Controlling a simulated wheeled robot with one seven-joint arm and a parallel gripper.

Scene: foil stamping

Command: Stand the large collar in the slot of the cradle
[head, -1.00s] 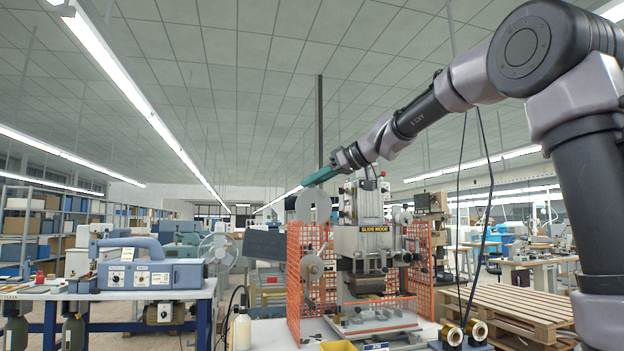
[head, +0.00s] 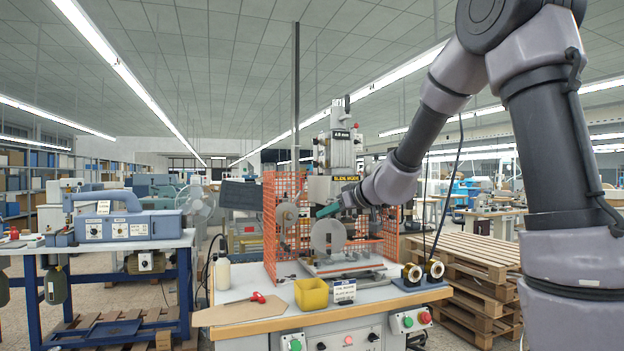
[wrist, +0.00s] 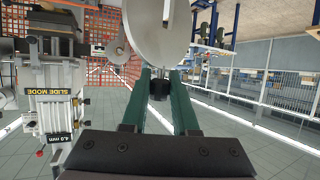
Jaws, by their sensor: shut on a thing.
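A large pale grey disc, which I take as the large collar (head: 327,238), hangs upright below the green fingers of my gripper (head: 325,211). The gripper is shut on its upper edge, in front of the press. In the wrist view the large collar (wrist: 158,25) fills the top middle, clamped between the green fingertips (wrist: 163,70). Its lower edge is close above the press bed in the head view; I cannot tell whether it touches anything. I cannot clearly pick out the cradle or its slot.
An orange mesh guard (head: 283,215) stands around the press (head: 335,165).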

